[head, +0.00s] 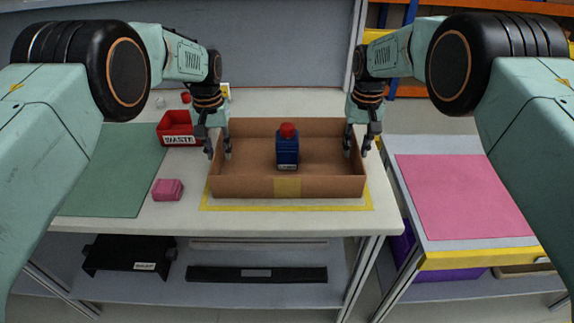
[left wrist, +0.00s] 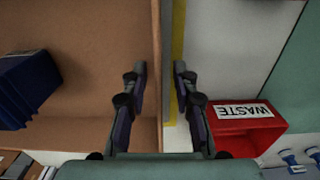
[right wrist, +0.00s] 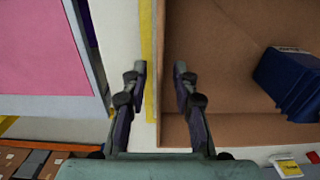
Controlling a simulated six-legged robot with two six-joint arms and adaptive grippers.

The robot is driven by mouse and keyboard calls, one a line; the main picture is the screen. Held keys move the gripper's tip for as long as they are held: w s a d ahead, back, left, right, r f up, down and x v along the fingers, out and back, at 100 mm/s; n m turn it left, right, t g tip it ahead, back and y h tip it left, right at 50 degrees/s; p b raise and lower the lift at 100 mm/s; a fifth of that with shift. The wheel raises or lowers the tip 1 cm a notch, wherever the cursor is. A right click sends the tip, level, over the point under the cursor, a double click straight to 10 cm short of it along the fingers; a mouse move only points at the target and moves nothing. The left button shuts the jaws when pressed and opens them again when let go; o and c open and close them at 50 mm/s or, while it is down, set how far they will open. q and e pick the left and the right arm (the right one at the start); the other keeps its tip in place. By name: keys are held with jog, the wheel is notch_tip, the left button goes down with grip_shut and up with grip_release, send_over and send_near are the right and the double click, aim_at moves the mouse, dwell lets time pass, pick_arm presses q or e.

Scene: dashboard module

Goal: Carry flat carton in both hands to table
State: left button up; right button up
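The flat brown open carton (head: 240,187) lies on the white table inside a yellow outline, with a blue bottle with a red cap (head: 287,150) standing in it. My left gripper (head: 219,153) is at the carton's left wall. In the left wrist view, its open fingers (left wrist: 160,75) are on either side of that wall, with gaps showing. My right gripper (head: 355,152) is at the right wall. In the right wrist view, its open fingers (right wrist: 160,75) stand either side of the wall, apart from it.
A red waste bin (head: 176,128) stands left of the carton, and a pink block (head: 168,190) lies nearer the front. A green mat (head: 115,170) covers the table's left. A separate table with a pink mat (head: 465,195) stands right, across a gap.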

pick_arm(q)
jog(key=shift+w+a+r, duration=0.1)
jog(key=shift+w+r, duration=0.15)
jog(key=shift+w, duration=0.05)
pick_arm(e)
jog(key=shift+w+a+f, duration=0.1)
jog(key=shift+w+f, duration=0.05)
jog(key=shift+w, duration=0.1)
pick_arm(q)
jog(key=r, duration=1)
jog(key=shift+s+r, duration=0.25)
jog(key=shift+s, duration=0.05)
pick_arm(e)
jog(key=shift+s, duration=0.1)
jog(key=shift+r, duration=0.3)
pick_arm(q)
jog(key=shift+r, duration=0.55)
pick_arm(e)
notch_tip(320, 180, up, 11)
jog(key=shift+r, duration=0.2)
jog(key=shift+a, duration=0.1)
